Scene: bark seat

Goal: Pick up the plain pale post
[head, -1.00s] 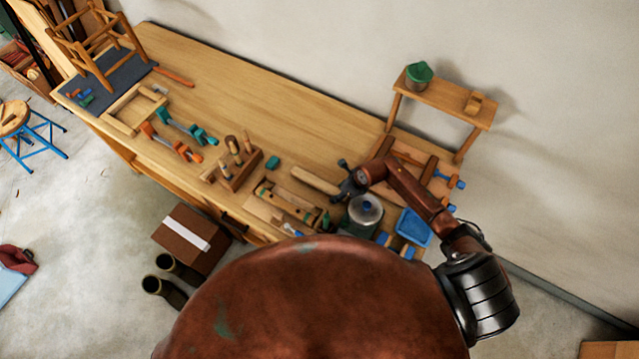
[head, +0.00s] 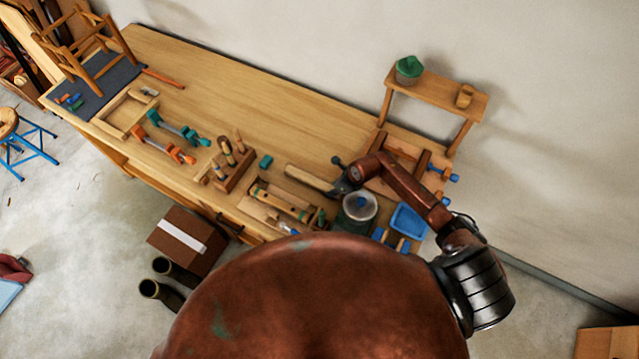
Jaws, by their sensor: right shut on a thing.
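The plain pale post (head: 308,178) is a light wooden bar over the right part of the workbench. Its right end is in my right gripper (head: 341,178), which is shut on it. The post points left and slightly up in the picture. I cannot tell whether it touches the bench top. My left gripper is not in view.
A small raised shelf (head: 440,92) stands behind. The bench (head: 270,95) is clear at its back middle.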

